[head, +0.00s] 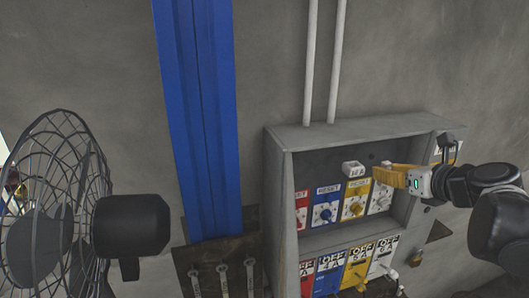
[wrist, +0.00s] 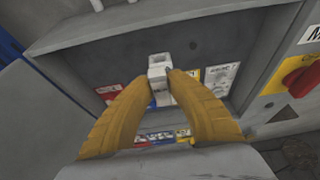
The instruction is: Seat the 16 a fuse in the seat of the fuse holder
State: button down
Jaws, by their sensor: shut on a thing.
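My gripper (head: 374,175) reaches in from the right with its yellow fingers pointing left into the grey cabinet. In the wrist view its fingertips (wrist: 160,80) close on a small white block, the fuse (wrist: 158,64). In the head view a white block (head: 354,168) with a dark label, seemingly "16 A" but hard to read, shows just left of the fingertips. I cannot tell whether it is the held fuse or part of the fuse holder. A small white piece (head: 386,162) shows above the fingers. The seat itself cannot be made out.
The grey cabinet (head: 277,190) has side walls around the gripper. Below are coloured RESET panels with knobs, such as the blue one (head: 326,204), and a lower row of OFF switches. A black fan (head: 125,225) and a blue column (head: 200,110) stand left.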

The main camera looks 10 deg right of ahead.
aim_at(349, 157)
jog(key=shift+w+a+b, duration=0.35)
jog(key=shift+w+b, duration=0.05)
jog(key=shift+w, duration=1.5)
jog(key=shift+w+a+b, duration=0.4)
jog(key=shift+w+b, duration=0.05)
jog(key=shift+w, duration=1.5)
jog(key=shift+w+a+b, duration=0.35)
jog(key=shift+w+b, duration=0.05)
jog(key=shift+w, duration=1.5)
jog(key=shift+f+b, duration=0.85)
jog(key=shift+f, duration=0.35)
jog(key=shift+w, duration=0.1)
jog(key=c, duration=1.3)
grip_release()
jog(key=v, duration=1.2)
jog(key=shift+r, duration=0.1)
